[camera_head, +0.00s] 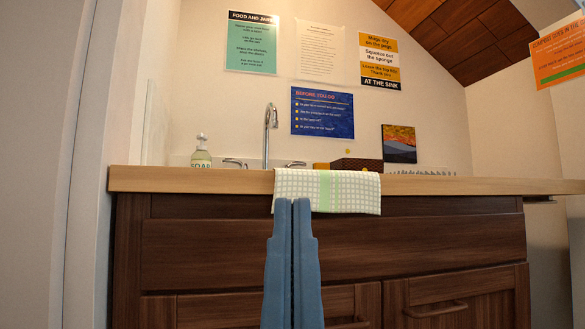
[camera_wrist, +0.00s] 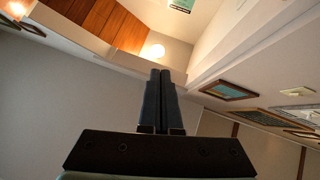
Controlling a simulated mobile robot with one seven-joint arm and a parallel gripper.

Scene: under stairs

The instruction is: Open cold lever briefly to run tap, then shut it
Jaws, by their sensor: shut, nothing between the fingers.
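A tall chrome tap spout (camera_head: 269,128) stands behind the wooden counter in the head view. A lever (camera_head: 234,163) shows low to its left and another lever (camera_head: 295,164) low to its right; the counter edge partly hides both. I cannot tell which is the cold one. No water can be seen. My gripper (camera_head: 292,203) is shut and empty, pointing up in front of the counter edge and the hanging towel, below the tap. In the wrist view my shut gripper (camera_wrist: 160,74) points toward the ceiling and upper walls; the tap is not in that view.
A checked towel (camera_head: 345,193) hangs over the edge of the counter (camera_head: 450,186). A soap bottle (camera_head: 201,154) stands left of the tap. A dark brown box (camera_head: 357,164) and a small picture (camera_head: 399,144) are to the right. Dark cabinets (camera_head: 200,255) fill the space below.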

